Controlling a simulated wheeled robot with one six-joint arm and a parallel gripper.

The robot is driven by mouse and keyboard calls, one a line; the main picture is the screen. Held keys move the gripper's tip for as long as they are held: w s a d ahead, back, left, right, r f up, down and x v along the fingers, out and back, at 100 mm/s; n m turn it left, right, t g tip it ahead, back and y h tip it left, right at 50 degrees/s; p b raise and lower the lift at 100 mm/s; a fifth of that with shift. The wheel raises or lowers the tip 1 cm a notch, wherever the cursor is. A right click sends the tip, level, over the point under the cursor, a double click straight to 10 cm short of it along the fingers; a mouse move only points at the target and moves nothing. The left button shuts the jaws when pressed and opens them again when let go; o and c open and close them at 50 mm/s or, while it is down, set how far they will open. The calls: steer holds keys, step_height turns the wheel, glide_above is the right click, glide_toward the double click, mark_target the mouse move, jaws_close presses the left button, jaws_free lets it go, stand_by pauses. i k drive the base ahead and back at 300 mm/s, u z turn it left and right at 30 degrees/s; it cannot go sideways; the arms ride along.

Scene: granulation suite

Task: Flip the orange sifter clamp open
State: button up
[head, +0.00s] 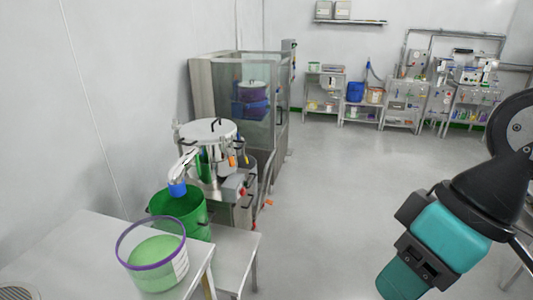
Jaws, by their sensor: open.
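The sifter appears to be the steel machine with a round, pale lid (208,131) left of centre in the head view. A small orange part (232,160) shows at its front below the lid, perhaps the clamp; it is too small to tell whether it is open or shut. Dark handles or clamps stand around the lid. Part of my arm, black and teal, fills the right side, well apart from the sifter. My gripper's fingertips are not in view.
A green bin (180,206) stands before the sifter. A purple-rimmed tub (152,254) with green contents sits on the near steel table (75,253). A glass-sided cabinet (240,95) stands behind. Equipment carts line the far wall. The grey floor (335,210) in the middle is clear.

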mark_target(231, 158)
steer(key=u, duration=0.1)
steer(key=i, duration=1.25)
steer(key=u, duration=0.65)
